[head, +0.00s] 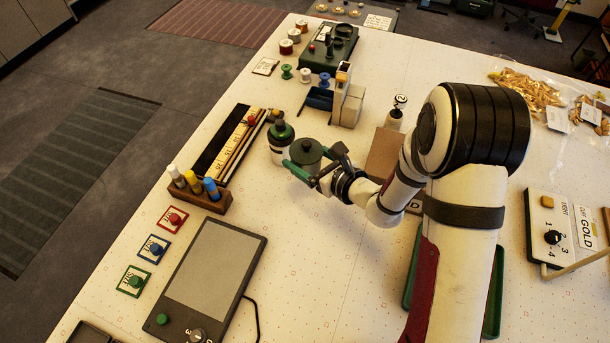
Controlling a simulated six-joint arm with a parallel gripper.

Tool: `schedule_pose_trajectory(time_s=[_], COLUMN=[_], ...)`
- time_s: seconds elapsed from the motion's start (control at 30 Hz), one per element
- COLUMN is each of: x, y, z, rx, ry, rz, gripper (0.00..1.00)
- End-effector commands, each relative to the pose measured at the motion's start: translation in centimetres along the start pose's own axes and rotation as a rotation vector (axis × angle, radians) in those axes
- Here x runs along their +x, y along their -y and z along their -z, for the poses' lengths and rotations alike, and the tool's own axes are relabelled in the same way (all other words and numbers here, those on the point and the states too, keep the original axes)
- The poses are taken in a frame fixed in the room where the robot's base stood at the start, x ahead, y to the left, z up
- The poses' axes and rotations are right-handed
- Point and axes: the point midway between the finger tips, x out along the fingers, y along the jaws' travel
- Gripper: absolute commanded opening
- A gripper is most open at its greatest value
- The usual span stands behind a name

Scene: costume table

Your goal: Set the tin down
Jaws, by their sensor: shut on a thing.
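A dark grey-green tin (306,150) with a small knob on its lid is near the middle of the table in the head view. My gripper (305,168) has green fingers and is shut on the tin. The tin looks upright. The fingers and wrist hide part of its lower side, and I cannot tell whether its base touches the table. A dark green bottle with a pale label (281,148) stands just left of the tin; I cannot tell whether they touch.
A wooden holder with colored pens (206,196) and an open case with a ruler (236,138) lie left. A tablet-like pad (212,265) is in front. White table between pad and tin is clear.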

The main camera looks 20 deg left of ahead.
Motion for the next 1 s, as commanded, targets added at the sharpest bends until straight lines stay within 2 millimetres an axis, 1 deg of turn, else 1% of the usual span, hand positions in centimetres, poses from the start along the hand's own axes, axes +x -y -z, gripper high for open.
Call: schedule_pose_trajectory(time_s=[0.07, 0.2, 0.33, 0.5, 0.67, 0.7, 0.8, 0.9, 1.0], x=[0.2, -0.4, -0.9, 0.2, 1.2, 1.5, 2.1, 2.4, 2.5], y=[1.5, 4.3, 5.6, 5.9, 6.0, 5.9, 6.0, 6.0, 6.0], z=[-0.1, 0.6, 1.6, 5.2, 7.5, 8.4, 10.0, 10.7, 10.7], rx=[0.047, 0.126, 0.164, 0.173, 0.172, 0.172, 0.172, 0.171, 0.171], ry=[0.006, -0.002, -0.013, -0.019, -0.017, -0.018, -0.017, -0.015, -0.014], rz=[0.113, 0.315, 0.419, 0.440, 0.440, 0.439, 0.439, 0.440, 0.439], gripper=[0.00, 0.00, 0.00, 0.00, 0.00, 0.00, 0.00, 0.00, 0.00])
